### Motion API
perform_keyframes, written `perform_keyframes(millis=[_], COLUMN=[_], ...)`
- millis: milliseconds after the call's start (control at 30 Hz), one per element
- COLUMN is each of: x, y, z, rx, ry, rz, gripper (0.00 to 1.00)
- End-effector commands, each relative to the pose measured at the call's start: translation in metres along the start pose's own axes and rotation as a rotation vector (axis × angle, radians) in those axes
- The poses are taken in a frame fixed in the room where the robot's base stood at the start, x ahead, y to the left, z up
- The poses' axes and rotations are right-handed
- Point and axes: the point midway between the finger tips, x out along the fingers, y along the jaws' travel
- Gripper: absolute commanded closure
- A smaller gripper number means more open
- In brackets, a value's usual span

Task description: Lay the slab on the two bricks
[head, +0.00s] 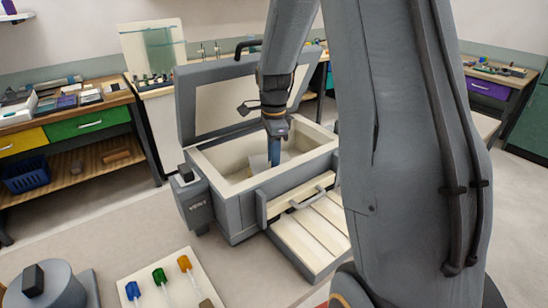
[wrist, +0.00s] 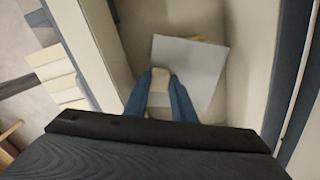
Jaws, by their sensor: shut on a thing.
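The slab (wrist: 195,65) is a thin pale grey square inside the open box-shaped kiln (head: 250,198). In the head view a pale part of the slab (head: 258,163) shows beside my blue fingers. My gripper (head: 274,155) reaches down into the kiln. A cream piece (wrist: 195,38) pokes out past the slab's top edge, and another (wrist: 160,80) shows between my fingers; these look like the two bricks, mostly hidden. I cannot tell whether the slab touches them.
The kiln's walls stand close around my gripper, with its raised lid (head: 225,100) behind. A slatted panel (head: 312,232) lies in front. A white board (head: 170,282) with coloured-handled tools is on the front left. A workbench (head: 75,115) stands at the far left.

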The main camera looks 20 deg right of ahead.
Motion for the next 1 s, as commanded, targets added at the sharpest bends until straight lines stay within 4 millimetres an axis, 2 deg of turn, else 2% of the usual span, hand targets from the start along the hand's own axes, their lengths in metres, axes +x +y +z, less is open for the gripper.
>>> perform_keyframes(millis=[333,1000], x=[0.000,0.011], y=[0.000,0.000], z=[0.000,0.000], rx=[0.001,0.001], ry=[0.000,0.000], rz=[-0.001,0.000], gripper=[1.00,1.00])
